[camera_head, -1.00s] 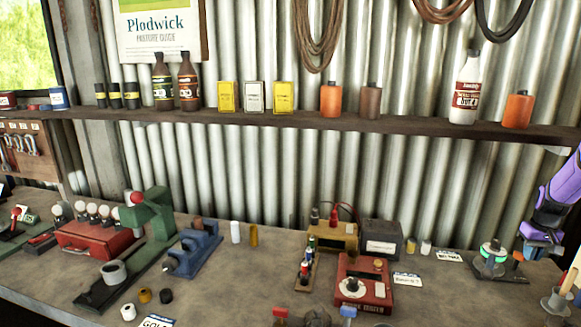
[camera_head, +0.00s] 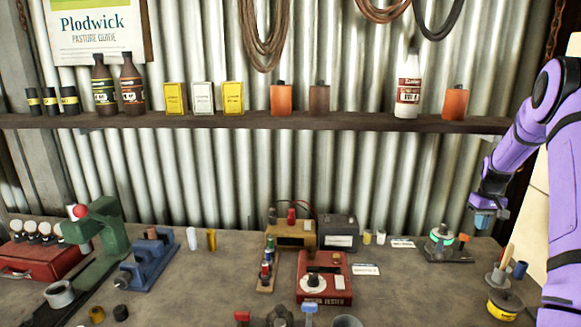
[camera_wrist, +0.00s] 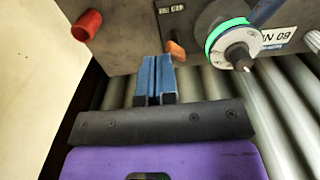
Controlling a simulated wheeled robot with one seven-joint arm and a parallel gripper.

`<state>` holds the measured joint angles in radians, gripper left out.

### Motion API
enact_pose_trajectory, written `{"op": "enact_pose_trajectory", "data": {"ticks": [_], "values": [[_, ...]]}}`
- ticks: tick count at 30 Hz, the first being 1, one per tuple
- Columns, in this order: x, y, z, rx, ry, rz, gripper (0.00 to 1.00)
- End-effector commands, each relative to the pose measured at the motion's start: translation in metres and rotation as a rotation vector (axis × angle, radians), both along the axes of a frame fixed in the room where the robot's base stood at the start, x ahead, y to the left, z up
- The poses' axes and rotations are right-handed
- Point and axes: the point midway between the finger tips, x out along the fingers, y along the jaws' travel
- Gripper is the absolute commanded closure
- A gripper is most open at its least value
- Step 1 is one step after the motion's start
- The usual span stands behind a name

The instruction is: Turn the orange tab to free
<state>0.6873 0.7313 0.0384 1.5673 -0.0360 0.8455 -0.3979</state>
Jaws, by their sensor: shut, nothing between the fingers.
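The orange tab (camera_wrist: 176,49) sits on a grey fixture (camera_wrist: 205,60) with a green ring and a pale round knob in the wrist view. The tab also shows small in the head view (camera_head: 462,238), at the right of the bench fixture (camera_head: 441,246). My gripper (camera_wrist: 154,62) has its blue fingers together and empty. In the wrist view its tips lie just left of the tab; I cannot tell whether they touch it. In the head view my gripper (camera_head: 484,222) hangs above and right of the fixture. Small markings near the tab are too small to read.
A red cylinder (camera_wrist: 87,25) stands left of the fingers in the wrist view. In the head view a wooden-handled tool (camera_head: 507,260), a blue cylinder (camera_head: 519,270) and a yellow-and-black tin (camera_head: 505,303) stand right of the fixture.

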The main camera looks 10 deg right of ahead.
Motion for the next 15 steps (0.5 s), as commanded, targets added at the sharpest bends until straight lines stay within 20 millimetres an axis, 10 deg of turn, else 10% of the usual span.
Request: {"op": "enact_pose_trajectory", "data": {"ticks": [15], "values": [[0.011, 0.023, 0.008, 0.003, -0.002, 0.002, 1.00]]}}
